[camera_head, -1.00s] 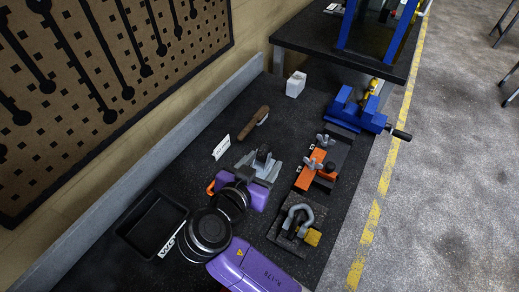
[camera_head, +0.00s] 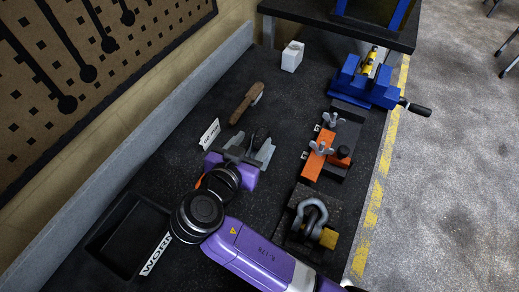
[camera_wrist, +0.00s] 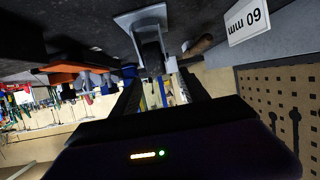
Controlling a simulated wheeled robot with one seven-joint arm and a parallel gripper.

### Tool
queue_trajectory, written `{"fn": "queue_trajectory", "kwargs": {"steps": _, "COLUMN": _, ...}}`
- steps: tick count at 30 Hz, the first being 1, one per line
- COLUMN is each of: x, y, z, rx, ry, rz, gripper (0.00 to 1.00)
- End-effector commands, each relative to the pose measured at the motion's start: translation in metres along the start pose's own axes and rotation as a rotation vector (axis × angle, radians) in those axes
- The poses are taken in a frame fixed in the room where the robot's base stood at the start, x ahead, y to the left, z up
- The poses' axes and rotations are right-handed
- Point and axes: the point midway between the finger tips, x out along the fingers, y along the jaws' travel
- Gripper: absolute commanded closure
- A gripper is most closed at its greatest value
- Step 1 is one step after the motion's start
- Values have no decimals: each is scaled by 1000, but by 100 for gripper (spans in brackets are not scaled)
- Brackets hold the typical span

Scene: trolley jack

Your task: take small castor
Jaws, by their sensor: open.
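The small castor, with a dark wheel (camera_head: 259,139) and grey metal parts, stands on the dark bench right at my gripper (camera_head: 242,150). In the wrist view its pale grey plate (camera_wrist: 142,18) and dark wheel (camera_wrist: 151,48) lie straight ahead of my gripper (camera_wrist: 155,80). My gripper is open, with one finger to each side of the wheel's line. I cannot tell whether the wheel is between the fingertips or just beyond them. A white "60 mm" label (camera_head: 209,134) stands left of the castor; it also shows in the wrist view (camera_wrist: 248,22).
A black tray (camera_head: 108,237) lies left of my arm. A brown-handled tool (camera_head: 245,103) and a white block (camera_head: 292,56) are behind the castor. An orange clamp fixture (camera_head: 317,157), a shackle block (camera_head: 307,217) and a blue vise (camera_head: 366,82) are to the right.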

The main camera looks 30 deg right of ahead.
Motion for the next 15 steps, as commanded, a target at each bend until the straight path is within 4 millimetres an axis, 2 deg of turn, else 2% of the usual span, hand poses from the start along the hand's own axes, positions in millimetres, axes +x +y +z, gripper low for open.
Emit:
{"fn": "queue_trajectory", "kwargs": {"steps": 2, "x": 5, "y": 0, "z": 6, "rx": 0, "ry": 0, "rz": 1, "gripper": 47}}
{"fn": "queue_trajectory", "kwargs": {"steps": 11, "x": 33, "y": 2, "z": 6, "rx": 1, "ry": 0, "rz": 2, "gripper": 47}}
{"fn": "queue_trajectory", "kwargs": {"steps": 15, "x": 51, "y": 4, "z": 7, "rx": 1, "ry": 0, "rz": 3, "gripper": 47}}
